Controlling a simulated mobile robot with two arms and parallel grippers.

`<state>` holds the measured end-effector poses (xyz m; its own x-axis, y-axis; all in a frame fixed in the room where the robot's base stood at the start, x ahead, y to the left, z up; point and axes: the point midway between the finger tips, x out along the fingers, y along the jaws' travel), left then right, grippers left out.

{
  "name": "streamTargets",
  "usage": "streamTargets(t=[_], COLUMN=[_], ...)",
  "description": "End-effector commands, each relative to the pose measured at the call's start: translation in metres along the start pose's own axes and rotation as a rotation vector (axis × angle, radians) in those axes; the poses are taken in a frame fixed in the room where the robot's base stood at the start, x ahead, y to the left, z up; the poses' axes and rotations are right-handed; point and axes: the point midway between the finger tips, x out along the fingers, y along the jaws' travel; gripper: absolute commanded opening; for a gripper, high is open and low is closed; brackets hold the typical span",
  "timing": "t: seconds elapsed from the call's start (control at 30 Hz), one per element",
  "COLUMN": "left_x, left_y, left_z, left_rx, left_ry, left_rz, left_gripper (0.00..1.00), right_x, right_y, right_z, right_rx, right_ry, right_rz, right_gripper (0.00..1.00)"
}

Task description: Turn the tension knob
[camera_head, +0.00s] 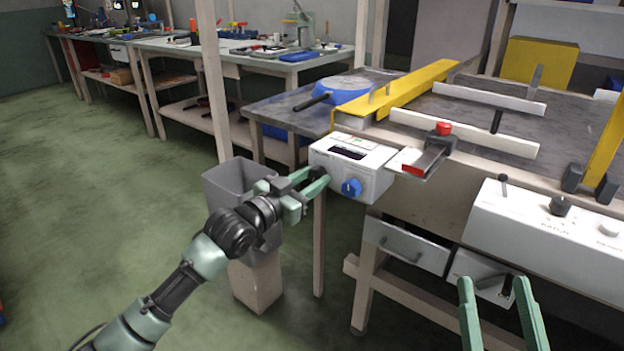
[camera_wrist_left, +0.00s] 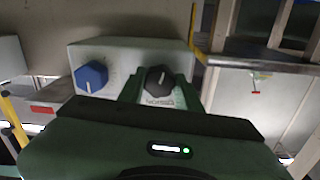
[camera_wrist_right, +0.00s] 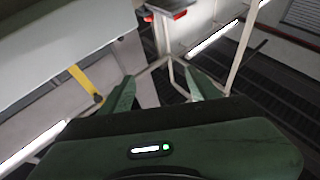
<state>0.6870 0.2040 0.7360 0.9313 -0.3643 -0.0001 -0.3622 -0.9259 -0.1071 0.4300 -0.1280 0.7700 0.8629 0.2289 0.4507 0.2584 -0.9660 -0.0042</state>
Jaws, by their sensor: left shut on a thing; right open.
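The white control box (camera_head: 352,167) hangs at the left end of the conveyor bench. It carries a blue knob (camera_head: 351,187), also seen in the left wrist view (camera_wrist_left: 91,76). The black tension knob (camera_wrist_left: 158,80) sits beside it, its label partly covered. My left gripper (camera_head: 318,181) is at the box's front face, its fingers shut around the black knob. In the head view the gripper largely hides that knob. My right gripper (camera_head: 496,285) is open and empty, low in front of the bench and away from the box.
A grey bin (camera_head: 222,190) stands behind my left arm. A red-topped clamp (camera_head: 443,130) and yellow rails (camera_head: 420,90) are on the bench. A white panel (camera_head: 545,225) with knobs is at the right. Open floor lies to the left.

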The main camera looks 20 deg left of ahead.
Motion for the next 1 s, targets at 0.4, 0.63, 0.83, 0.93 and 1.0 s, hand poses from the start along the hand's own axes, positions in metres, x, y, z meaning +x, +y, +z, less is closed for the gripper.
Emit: streamTargets(t=[0.4, 0.63, 0.83, 0.93, 1.0], left_x=[0.000, 0.000, 0.000, 0.000, 0.000], left_y=[0.000, -0.001, -0.001, -0.001, -0.001], left_z=[-0.003, -0.003, -0.002, -0.003, -0.002], left_rx=[0.108, 0.234, 0.341, 0.389, 0.418], left_ry=[-0.005, -0.009, -0.012, -0.011, -0.012], left_rz=[0.002, 0.003, 0.003, 0.003, 0.003], left_gripper=[0.00, 0.00, 0.00, 0.00, 0.00], right_x=[-0.014, -0.062, -0.123, -0.152, -0.171], right_y=[0.009, 0.020, 0.028, 0.030, 0.031], right_z=[0.061, 0.120, 0.151, 0.158, 0.161], right_rx=[-0.012, -0.018, -0.017, -0.015, -0.013], right_ry=[-0.357, -0.756, -1.084, -1.223, -1.309], right_rz=[0.020, 0.044, 0.067, 0.077, 0.083], right_gripper=[0.61, 0.61, 0.61, 0.61, 0.61])
